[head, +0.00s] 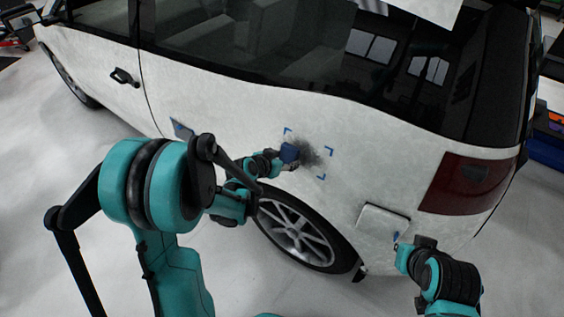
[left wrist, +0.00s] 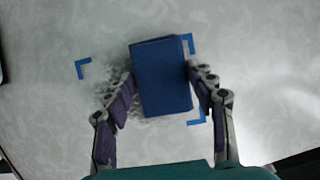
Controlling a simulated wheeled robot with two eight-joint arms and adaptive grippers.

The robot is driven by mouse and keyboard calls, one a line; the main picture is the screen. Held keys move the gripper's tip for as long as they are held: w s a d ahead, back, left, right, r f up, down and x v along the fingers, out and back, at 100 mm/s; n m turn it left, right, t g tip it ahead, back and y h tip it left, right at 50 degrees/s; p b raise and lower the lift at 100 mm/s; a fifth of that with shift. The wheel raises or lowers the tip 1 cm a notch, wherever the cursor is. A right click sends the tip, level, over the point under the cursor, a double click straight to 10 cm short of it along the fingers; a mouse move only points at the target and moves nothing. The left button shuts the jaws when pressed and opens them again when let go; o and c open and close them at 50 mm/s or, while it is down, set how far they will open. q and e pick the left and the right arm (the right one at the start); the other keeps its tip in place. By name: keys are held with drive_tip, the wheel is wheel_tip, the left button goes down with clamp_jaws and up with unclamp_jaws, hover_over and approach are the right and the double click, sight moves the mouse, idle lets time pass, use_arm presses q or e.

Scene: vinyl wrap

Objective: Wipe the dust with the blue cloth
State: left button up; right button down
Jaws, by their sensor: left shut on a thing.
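My left gripper (head: 287,160) is shut on the blue cloth (head: 290,152), a folded block in its fingers. The left wrist view shows the cloth (left wrist: 160,75) between the two finger pads (left wrist: 160,85). The dust (head: 312,156) is a dark grey smudge on the white car's side above the rear wheel. The cloth covers the left part of the smudge in the head view; whether it touches the panel I cannot tell. Around its edges, dust (left wrist: 105,90) shows in the left wrist view. My right gripper (head: 406,246) is low at the right, its fingers too small to read.
Blue corner marks (head: 328,150) frame the dusty area. The white car (head: 220,105) fills the view, with a rear wheel (head: 295,228) below the dust and a red tail light (head: 468,182) at right. A white square piece (head: 378,221) is near my right gripper.

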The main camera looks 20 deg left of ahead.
sight(288, 148)
use_arm(q)
drive_tip(key=shift+w+d+f, duration=0.1)
drive_tip(key=shift+w+d, duration=0.05)
drive_tip(key=shift+w, duration=0.3)
drive_tip(key=shift+w+d+f, duration=0.1)
drive_tip(key=shift+w, duration=0.3)
idle(0.7)
